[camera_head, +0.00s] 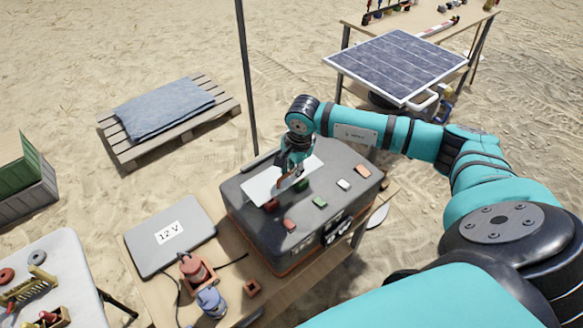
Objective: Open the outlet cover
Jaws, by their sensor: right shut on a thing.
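A dark grey power box (250,221) sits on a wooden table, with small coloured blocks or covers on its top. A flat white plate (262,187) lies on or just above the box top. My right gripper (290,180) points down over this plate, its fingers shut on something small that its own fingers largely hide. Which part is the outlet cover cannot be told for sure. Near the gripper are a red piece (289,224), a green piece (319,202), a white piece (343,184) and an orange piece (363,171). My left gripper is not in view.
A grey panel marked 12 V (190,216) lies left of the box. A red connector (195,268) and a blue one (211,301) stand at the table's front. A thin dark pole (246,80) rises behind the box. A solar panel (395,62) is at the upper right.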

